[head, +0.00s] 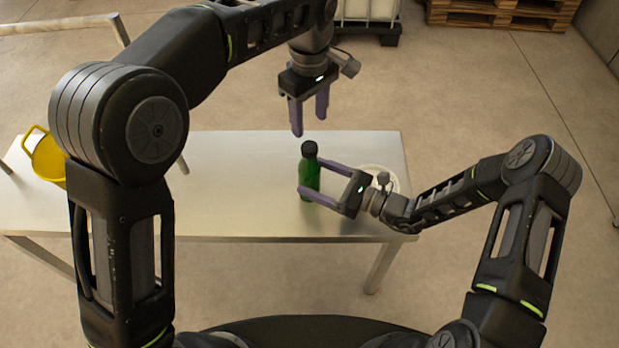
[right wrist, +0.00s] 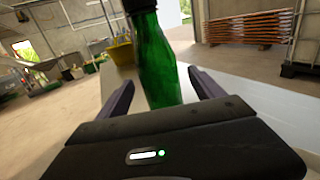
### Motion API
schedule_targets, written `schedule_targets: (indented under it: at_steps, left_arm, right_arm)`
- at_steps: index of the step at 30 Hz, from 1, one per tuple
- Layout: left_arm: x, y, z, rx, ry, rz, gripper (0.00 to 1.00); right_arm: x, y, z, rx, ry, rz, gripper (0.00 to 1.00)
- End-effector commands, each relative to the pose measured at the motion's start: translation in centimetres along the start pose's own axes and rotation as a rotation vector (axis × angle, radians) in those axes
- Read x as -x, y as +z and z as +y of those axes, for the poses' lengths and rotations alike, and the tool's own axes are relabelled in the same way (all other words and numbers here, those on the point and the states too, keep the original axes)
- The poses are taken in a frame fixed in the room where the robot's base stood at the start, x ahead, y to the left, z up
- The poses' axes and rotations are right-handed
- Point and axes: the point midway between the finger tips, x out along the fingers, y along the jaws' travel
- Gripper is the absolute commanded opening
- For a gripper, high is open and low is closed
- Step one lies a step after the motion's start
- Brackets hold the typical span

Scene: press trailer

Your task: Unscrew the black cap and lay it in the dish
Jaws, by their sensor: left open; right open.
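A green bottle (head: 309,178) stands upright on the metal table, with the black cap (head: 309,149) on its top. My right gripper (head: 301,190) is open, its two fingers on either side of the bottle's body. The white dish (head: 386,172) lies on the table at the right, partly hidden behind my right gripper and wrist.
A yellow bucket (head: 45,158) is at the far left. Wooden pallets (head: 500,14) and a white container (head: 370,9) on a dark base stand on the floor at the back.

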Motion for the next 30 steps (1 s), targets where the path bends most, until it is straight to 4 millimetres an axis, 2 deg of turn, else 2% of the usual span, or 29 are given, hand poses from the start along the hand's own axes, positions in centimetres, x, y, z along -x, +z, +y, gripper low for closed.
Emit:
schedule_targets:
  at_steps: [3,6,16,30]
  left_arm:
    - [0.0,0.0,0.0,0.0,0.0,0.0,0.51]
    - [0.0,0.0,0.0,0.0,0.0,0.0,0.51]
    - [0.0,0.0,0.0,0.0,0.0,0.0,0.51]
    - [0.0,0.0,0.0,0.0,0.0,0.0,0.51]
  right_arm:
    - [-1.6,0.0,0.0,0.001,0.002,0.0,0.77]
    - [-2.3,0.0,0.0,0.001,0.0,0.0,0.77]
    - [-2.5,0.0,0.0,0.001,-0.001,0.0,0.76]
    - [-2.5,0.0,0.0,0.001,-0.001,0.001,0.38]
